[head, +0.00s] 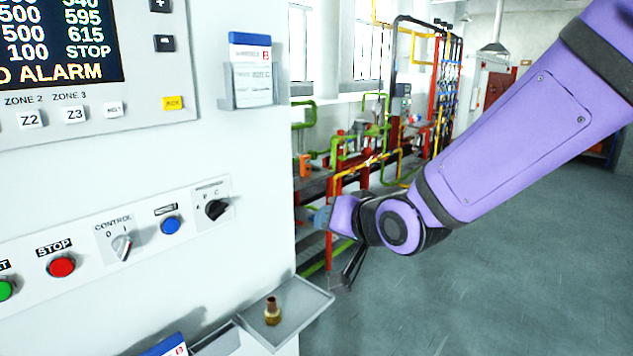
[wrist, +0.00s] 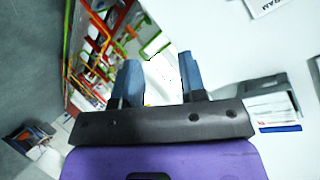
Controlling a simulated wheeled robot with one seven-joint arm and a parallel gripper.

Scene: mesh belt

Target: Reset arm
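My arm (head: 515,145) is purple and reaches in from the upper right of the head view, down to its wrist near the middle. My gripper (head: 318,214) is mostly hidden behind the wrist in the head view, to the right of the control cabinet. In the wrist view my gripper (wrist: 158,75) shows two blue-grey fingers standing apart. Nothing is visible between them, so it is open and empty. It appears clear of the cabinet.
The white cabinet (head: 240,150) fills the left, with a red stop button (head: 61,267), a blue button (head: 171,226) and a black knob (head: 216,209). A small tray (head: 306,306) holds a brass fitting (head: 272,312). Colored pipes (head: 385,135) stand behind. Grey floor (head: 480,290) is open at right.

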